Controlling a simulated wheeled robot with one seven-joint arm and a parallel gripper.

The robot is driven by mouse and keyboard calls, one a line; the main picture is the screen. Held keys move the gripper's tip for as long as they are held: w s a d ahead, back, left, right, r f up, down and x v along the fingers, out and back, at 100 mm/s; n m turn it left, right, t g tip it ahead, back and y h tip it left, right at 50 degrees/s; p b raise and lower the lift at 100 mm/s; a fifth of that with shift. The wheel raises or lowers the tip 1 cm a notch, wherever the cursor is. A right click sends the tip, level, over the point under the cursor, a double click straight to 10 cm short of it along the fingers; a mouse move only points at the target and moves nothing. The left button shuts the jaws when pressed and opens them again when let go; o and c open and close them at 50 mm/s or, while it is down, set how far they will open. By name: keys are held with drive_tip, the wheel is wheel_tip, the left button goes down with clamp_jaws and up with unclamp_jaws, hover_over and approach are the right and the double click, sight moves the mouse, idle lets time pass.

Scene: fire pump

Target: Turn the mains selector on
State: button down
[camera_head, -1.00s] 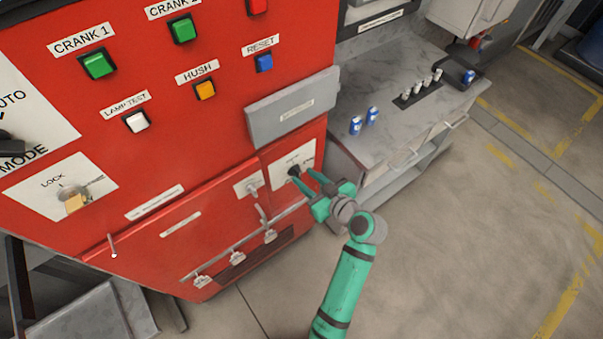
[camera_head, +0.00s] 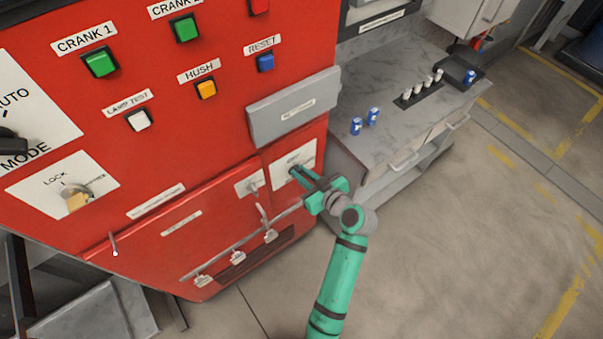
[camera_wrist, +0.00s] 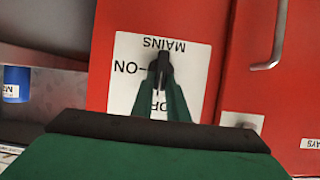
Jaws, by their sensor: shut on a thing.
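The mains selector (camera_wrist: 164,66) is a small black knob on a white plate (camera_wrist: 195,85) on the red cabinet. In the wrist view the plate appears upside down, with "MAINS" beyond the knob and "ON" to its left; other lettering is partly hidden by my fingers. My green gripper (camera_wrist: 163,75) is shut on the knob, with its fingertips at the knob's sides. In the head view my gripper (camera_head: 300,174) reaches the white plate (camera_head: 305,155) at the cabinet's lower right, and its fingers mostly hide the knob there.
A grey box (camera_head: 293,108) juts out above the selector. A grey counter (camera_head: 400,125) with blue cans (camera_head: 373,116) stands right of the cabinet. The floor at right is clear.

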drive_tip(key=shift+w, duration=0.2)
drive_tip(key=shift+w+d+f+m+g+y, duration=0.3)
drive_tip(key=shift+m+y, duration=0.9)
drive_tip(key=shift+m, duration=1)
drive_tip(key=shift+w+d+f+m+g+y, duration=0.15)
drive_tip(key=shift+f+m+g+y, duration=0.25)
drive_tip(key=shift+m+y, duration=1.3)
drive_tip(key=shift+w+d+f+m+g+y, duration=0.35)
drive_tip(key=shift+m+y, duration=0.35)
drive_tip(key=shift+m, duration=2)
drive_tip(key=shift+s+a, duration=0.1)
drive_tip(key=shift+a, duration=0.05)
drive_tip(key=c, duration=1.7)
unclamp_jaws()
drive_tip(key=shift+f, duration=0.1)
drive_tip(key=shift+c, duration=0.2)
drive_tip(key=shift+s+d+t, duration=0.1)
drive_tip(key=shift+d+t, duration=0.1)
drive_tip(key=shift+t, duration=0.15)
drive_tip(key=v, duration=1)
drive_tip(key=shift+s+d, duration=0.2)
drive_tip(key=shift+d, duration=0.1)
